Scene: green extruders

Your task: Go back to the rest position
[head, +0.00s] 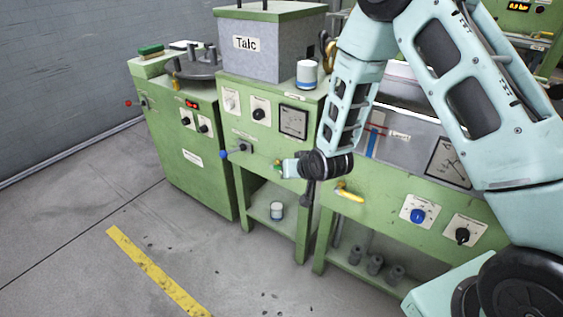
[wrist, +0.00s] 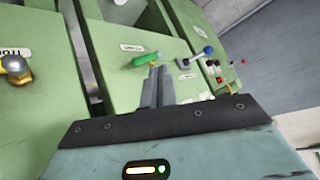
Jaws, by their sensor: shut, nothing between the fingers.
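My gripper (wrist: 157,72) has its two grey fingers together, with nothing between them. In the wrist view the fingertips point at a green machine front, just below a green handle (wrist: 147,59) in the picture. I cannot tell whether they touch it. In the head view my arm reaches down from the upper right, and its wrist is in front of the machines. The fingers are hard to make out there. A blue-ball lever (head: 225,155) is left of my wrist and also shows in the wrist view (wrist: 208,50). A yellow handle (head: 350,195) is right of and below my wrist.
Green machines (head: 190,165) stand in a row, one with a grey Talc box (head: 262,50). A white and blue cup (head: 307,73) stands on top, another (head: 277,210) on the lower shelf. The floor by the yellow stripe (head: 155,272) is clear.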

